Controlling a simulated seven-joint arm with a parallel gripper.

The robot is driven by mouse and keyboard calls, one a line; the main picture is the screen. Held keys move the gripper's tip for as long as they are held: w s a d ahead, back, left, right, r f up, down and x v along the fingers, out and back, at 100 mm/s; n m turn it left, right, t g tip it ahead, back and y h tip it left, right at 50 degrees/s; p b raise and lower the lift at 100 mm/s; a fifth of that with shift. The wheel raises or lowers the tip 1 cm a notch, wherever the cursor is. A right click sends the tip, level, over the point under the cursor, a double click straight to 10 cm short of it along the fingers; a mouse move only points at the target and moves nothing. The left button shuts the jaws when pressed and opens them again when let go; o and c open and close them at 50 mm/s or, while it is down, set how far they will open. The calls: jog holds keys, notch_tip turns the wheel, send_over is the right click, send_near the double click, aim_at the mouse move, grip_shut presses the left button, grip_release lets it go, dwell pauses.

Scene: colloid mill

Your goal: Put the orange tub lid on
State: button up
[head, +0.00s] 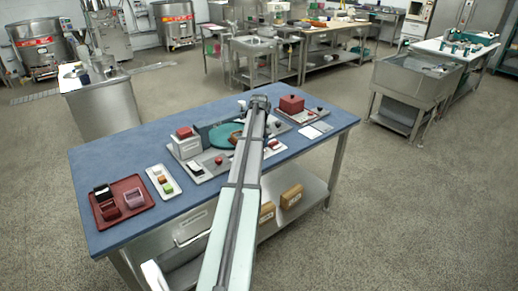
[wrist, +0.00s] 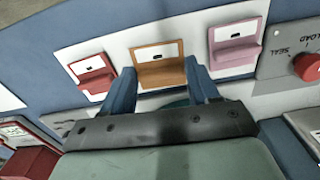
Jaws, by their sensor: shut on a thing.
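An orange piece (wrist: 160,72), which looks like the orange tub lid, shows between my gripper's two blue fingers in the wrist view. A white panel with a dark slot stands behind it. My gripper (wrist: 162,88) is shut on this orange piece, with a finger at each side. Whether the piece rests on a tub below cannot be told. In the head view my gripper (head: 260,100) is over the far side of the blue table (head: 115,165), and my arm hides what is under it.
A similar red piece (wrist: 93,75) and a pink piece (wrist: 235,45) flank the orange one. A red knob (wrist: 308,67) is on a grey plate marked LOAD and SEAL. A dark red tray (head: 120,217) and a white strip with coloured blocks (head: 152,170) lie on the table's left.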

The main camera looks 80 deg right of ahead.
notch_tip(320, 180, up, 8)
jog(key=shift+w+f, duration=0.1)
jog(key=w+d+r, duration=0.2)
jog(key=w+d, duration=0.4)
jog(key=w, duration=0.4)
jog(key=shift+n, duration=0.3)
jog(key=shift+f, duration=2.3)
jog(key=shift+f, duration=0.2)
jog(key=o, duration=1.1)
jog(key=shift+o, duration=0.4)
